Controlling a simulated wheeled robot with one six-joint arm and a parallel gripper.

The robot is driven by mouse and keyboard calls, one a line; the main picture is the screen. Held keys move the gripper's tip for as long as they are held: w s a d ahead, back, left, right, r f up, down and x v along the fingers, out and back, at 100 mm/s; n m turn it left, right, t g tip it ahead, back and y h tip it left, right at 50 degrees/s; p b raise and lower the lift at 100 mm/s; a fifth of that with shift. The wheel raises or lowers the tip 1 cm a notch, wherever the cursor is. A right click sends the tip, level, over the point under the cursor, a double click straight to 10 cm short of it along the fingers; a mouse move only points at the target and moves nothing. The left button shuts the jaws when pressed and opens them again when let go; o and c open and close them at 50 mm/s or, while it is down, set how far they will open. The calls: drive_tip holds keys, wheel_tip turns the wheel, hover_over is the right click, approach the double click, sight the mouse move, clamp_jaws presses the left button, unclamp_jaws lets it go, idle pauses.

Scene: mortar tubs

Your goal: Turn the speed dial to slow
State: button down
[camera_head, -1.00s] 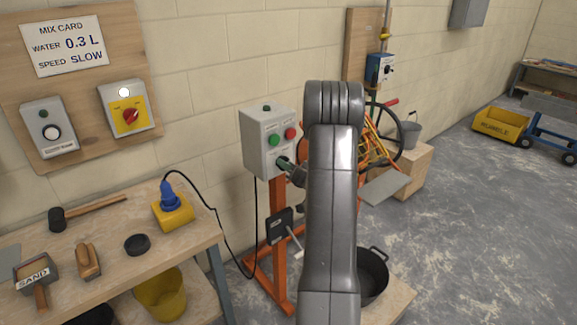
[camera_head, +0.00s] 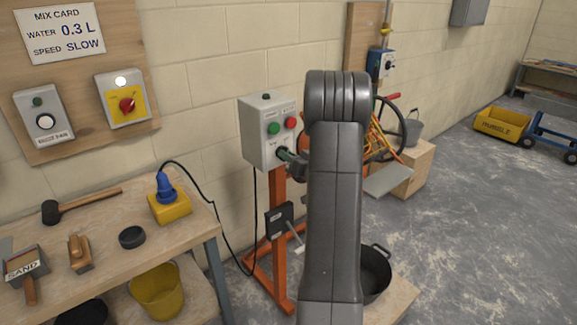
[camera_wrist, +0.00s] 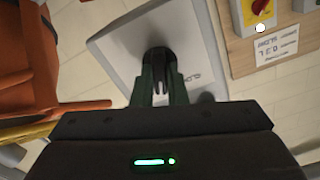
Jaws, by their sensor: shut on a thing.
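The grey control box (camera_head: 256,143) stands on an orange post by the wall, with a green and a red button on its front. My gripper (camera_head: 284,155) reaches the lower part of that front, where the speed dial sits. In the wrist view my gripper (camera_wrist: 158,88) is shut on the dark speed dial (camera_wrist: 157,56), with one finger on each side. Lettering that appears to read "SLOW" shows on the box face (camera_wrist: 192,45) right of the dial. The dial's pointer is hidden, so its setting cannot be told. The mix card (camera_head: 66,33) reads water 0.3 L, speed SLOW.
A workbench (camera_head: 200,235) with a mallet, a float and a sand scoop stands at left. A blue plug (camera_head: 166,187) sits in a yellow socket block, its black cable hanging towards the box. A black tub (camera_head: 375,272) is low beside my arm. Open floor lies at right.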

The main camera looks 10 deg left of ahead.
drive_tip(key=shift+f+n+b, duration=0.15)
drive_tip(key=shift+n+b, duration=5.35)
drive_tip(key=shift+b, duration=1.15)
drive_tip(key=c, duration=1.4)
unclamp_jaws()
drive_tip(key=shift+s, duration=0.1)
drive_tip(key=shift+c, duration=0.2)
drive_tip(key=v, duration=1.3)
drive_tip(key=shift+s+d, duration=0.25)
drive_tip(key=shift+d, duration=0.05)
